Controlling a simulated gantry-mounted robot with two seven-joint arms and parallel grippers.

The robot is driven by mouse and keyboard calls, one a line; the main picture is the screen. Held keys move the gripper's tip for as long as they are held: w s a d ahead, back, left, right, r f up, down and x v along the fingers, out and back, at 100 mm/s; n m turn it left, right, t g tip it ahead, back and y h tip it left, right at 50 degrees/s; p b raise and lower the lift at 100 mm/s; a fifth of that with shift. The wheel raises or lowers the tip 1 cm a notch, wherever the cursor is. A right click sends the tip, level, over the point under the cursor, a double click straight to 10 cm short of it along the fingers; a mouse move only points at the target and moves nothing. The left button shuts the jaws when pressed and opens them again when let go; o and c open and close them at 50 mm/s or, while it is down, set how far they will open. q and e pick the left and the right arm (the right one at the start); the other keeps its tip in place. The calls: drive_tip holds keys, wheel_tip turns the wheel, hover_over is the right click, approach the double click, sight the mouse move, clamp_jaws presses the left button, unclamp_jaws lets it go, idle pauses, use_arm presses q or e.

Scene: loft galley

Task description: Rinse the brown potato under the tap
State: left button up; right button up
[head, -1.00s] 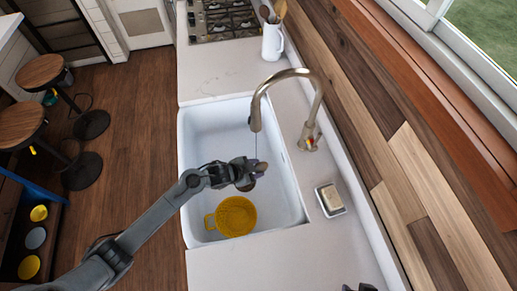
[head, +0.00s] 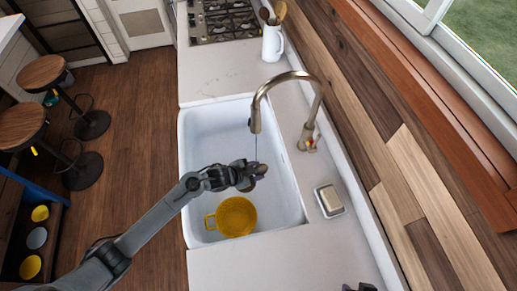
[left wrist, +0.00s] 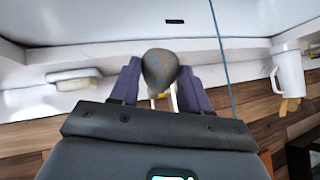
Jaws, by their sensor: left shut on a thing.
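The brown potato (left wrist: 160,70) is held between the purple fingertips of my left gripper (left wrist: 160,85) in the left wrist view. In the head view, my left gripper (head: 250,175) is over the sink (head: 205,130), below the tap (head: 290,75), and the potato (head: 262,169) shows at its tip. A thin blue stream of water (head: 256,145) falls from the spout towards the gripper. In the left wrist view the stream (left wrist: 222,60) passes to the right of the potato; I cannot tell whether it touches it. A dark piece, perhaps my right gripper (head: 358,287), shows at the bottom edge.
A yellow pot (head: 236,217) stands in the sink just below my left gripper. A soap dish with a pale bar (head: 329,199) lies on the counter right of the sink. A white jug with utensils (head: 272,43) and a stove (head: 222,20) are at the back.

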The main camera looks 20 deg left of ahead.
sight(264, 173)
use_arm(q)
drive_tip(key=s+r+p, duration=0.2)
drive_tip(key=p, duration=0.1)
drive_tip(key=shift+s+d+r, duration=0.3)
drive_tip(key=shift+d+r, duration=0.05)
drive_tip(key=shift+d, duration=0.05)
drive_tip(key=shift+s+d+r+p, duration=0.25)
drive_tip(key=shift+s+r+p, duration=0.1)
drive_tip(key=shift+s+p, duration=0.35)
drive_tip(key=shift+f, duration=0.1)
